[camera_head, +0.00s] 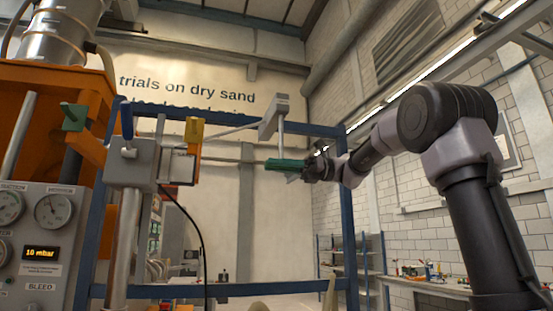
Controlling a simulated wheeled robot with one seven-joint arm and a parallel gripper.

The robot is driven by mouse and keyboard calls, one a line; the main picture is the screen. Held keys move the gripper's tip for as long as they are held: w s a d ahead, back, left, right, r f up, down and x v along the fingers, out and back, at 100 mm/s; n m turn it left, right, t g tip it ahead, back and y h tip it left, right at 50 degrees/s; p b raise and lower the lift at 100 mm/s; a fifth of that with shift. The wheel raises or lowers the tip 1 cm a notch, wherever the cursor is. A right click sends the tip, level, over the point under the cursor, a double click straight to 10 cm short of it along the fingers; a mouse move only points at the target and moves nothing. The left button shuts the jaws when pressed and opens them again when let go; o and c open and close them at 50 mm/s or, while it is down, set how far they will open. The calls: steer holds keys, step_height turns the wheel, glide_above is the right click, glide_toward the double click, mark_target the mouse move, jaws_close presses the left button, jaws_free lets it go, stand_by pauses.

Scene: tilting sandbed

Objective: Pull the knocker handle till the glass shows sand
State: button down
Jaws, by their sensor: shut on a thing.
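The knocker handle, a green bar (282,164), hangs level at the lower end of a grey rod (281,134) that comes down from a grey bracket (275,112). My gripper (309,168) comes from the right and is shut on the right end of the green bar. The fingers are small and dark here, so their exact hold is hard to see. I cannot clearly make out a sight glass or any sand.
A blue frame (352,230) surrounds the handle area. At left are an orange hopper stand (45,100) and a gauge panel (40,245) reading 19 mbar. A black cable (200,235) hangs below the yellow part. A cluttered bench (430,284) is at right.

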steer(key=shift+f, duration=0.3)
steer(key=c, duration=0.7)
jaws_free()
steer(key=shift+r, duration=0.1)
steer(key=d, duration=0.3)
steer(key=w+d, duration=0.1)
steer(key=d, duration=0.3)
steer(key=w+d, duration=0.1)
steer(key=d, duration=0.2)
steer(key=shift+w+d, duration=0.1)
steer(key=shift+d, duration=0.2)
